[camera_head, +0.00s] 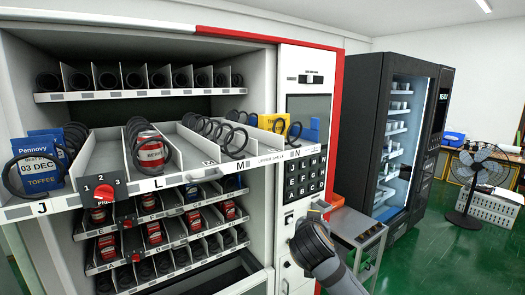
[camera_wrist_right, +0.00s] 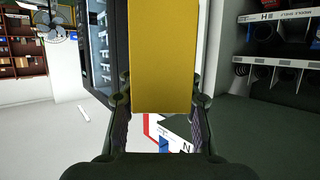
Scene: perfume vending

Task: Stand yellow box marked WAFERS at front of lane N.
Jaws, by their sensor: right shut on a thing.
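My right gripper (camera_wrist_right: 160,105) is shut on a plain yellow box (camera_wrist_right: 163,55), held between its two fingers in the right wrist view. No marking is readable on the face that shows. In the head view my right gripper (camera_head: 318,210) is low in front of the machine's keypad side, below the lane N label (camera_head: 295,153); the held box is mostly hidden there. That label also shows in the wrist view (camera_wrist_right: 187,149), apart from the box. A yellow item (camera_head: 272,123) stands at lane N on the shelf, beside a blue one (camera_head: 312,131). My left gripper is out of view.
Lane L holds a red can (camera_head: 150,150) in its coil; lane J holds blue toffee packs (camera_head: 40,160). The keypad (camera_head: 305,177) is on the machine's front panel. A small grey table (camera_head: 352,225) and a dark vending machine (camera_head: 385,140) stand to the right.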

